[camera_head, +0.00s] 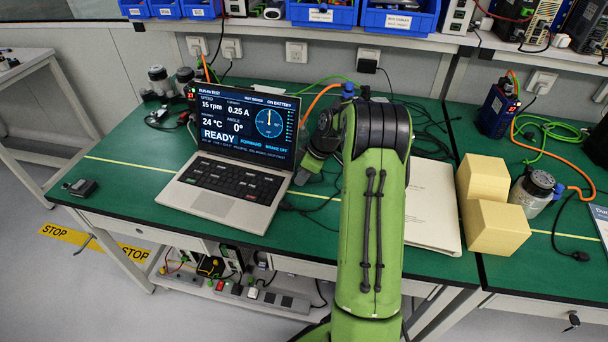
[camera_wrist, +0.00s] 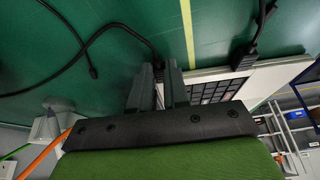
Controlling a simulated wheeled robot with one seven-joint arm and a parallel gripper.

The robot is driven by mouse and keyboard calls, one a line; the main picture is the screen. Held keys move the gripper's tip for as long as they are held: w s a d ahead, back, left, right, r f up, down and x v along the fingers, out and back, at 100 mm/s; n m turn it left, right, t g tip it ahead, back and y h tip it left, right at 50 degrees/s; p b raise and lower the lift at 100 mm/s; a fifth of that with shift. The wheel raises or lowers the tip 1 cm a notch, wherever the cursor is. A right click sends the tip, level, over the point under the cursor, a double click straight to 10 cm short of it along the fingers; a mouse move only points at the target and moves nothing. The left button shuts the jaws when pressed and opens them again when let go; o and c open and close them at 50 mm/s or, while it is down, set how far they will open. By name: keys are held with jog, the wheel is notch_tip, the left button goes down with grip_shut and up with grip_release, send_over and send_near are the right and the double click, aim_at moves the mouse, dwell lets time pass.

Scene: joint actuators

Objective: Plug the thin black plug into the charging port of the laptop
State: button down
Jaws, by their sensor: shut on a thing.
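The open silver laptop (camera_head: 215,203) stands on the green bench, its screen lit with "READY". Its edge and keyboard (camera_wrist: 215,92) show right of and behind my fingers in the wrist view. My gripper (camera_head: 303,172) is low beside the laptop's right side. In the wrist view my gripper (camera_wrist: 159,72) is shut on the end of a black cable (camera_wrist: 135,34); the plug itself, apparently the thin black one, is mostly hidden between the fingers. A wider black plug (camera_wrist: 243,56) lies at the laptop's edge; contact is unclear. The charging port cannot be made out.
Another thin black cable end (camera_wrist: 93,72) lies loose on the bench. A white binder (camera_head: 432,205) and yellow blocks (camera_head: 495,225) stand right of my arm. Motors and cables crowd the back. A small black device (camera_head: 80,187) lies at the left; bench around it is clear.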

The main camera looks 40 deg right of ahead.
jog(key=c, duration=1)
grip_release()
jog(key=shift+c, duration=0.2)
jog(key=p+v, duration=0.5)
jog(key=v, duration=1)
jog(key=shift+r+p, duration=0.35)
jog(key=shift+r, duration=0.1)
jog(key=shift+a, duration=0.1)
